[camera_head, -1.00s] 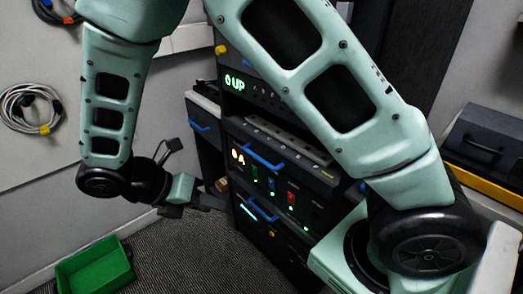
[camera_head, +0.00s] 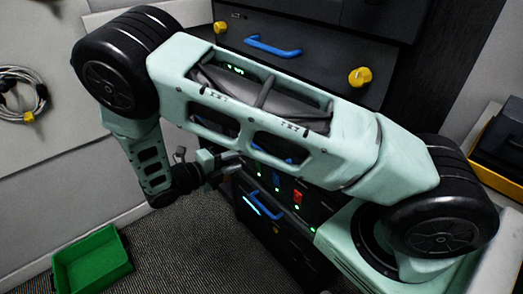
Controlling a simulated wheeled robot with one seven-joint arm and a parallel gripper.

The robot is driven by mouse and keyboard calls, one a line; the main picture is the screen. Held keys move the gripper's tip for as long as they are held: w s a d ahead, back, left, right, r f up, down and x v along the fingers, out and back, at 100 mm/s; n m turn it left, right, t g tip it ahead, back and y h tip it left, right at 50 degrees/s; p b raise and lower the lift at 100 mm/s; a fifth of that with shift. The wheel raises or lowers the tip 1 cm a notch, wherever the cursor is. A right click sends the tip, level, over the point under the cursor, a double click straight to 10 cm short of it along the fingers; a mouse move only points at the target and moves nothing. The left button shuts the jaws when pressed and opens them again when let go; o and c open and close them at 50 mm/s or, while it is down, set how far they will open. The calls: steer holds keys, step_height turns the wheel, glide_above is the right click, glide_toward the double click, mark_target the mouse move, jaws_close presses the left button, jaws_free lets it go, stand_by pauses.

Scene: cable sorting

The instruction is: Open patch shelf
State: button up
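The black equipment rack stands in the middle, with several drawer fronts. An upper drawer (camera_head: 316,64) has a blue handle (camera_head: 272,46) and a yellow knob (camera_head: 361,77) at its right. Green lettering glows below it, partly behind my arm. The patch shelf is not clearly labelled; a front with blue and red lit modules (camera_head: 297,197) shows below my arm, its upper part hidden. A lower blue handle (camera_head: 262,207) sits beneath. My gripper (camera_head: 228,168) is small and dark beside the rack's left front; contact and finger opening cannot be told.
A green bin (camera_head: 92,264) lies on the carpet at the lower left. A coiled cable (camera_head: 22,95) hangs on the left wall. A dark case (camera_head: 505,135) stands at the right edge. The carpet between bin and rack is clear.

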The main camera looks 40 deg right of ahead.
steer(key=x, duration=1)
steer(key=shift+d+p, duration=0.2)
steer(key=shift+p, duration=0.1)
jaws_close()
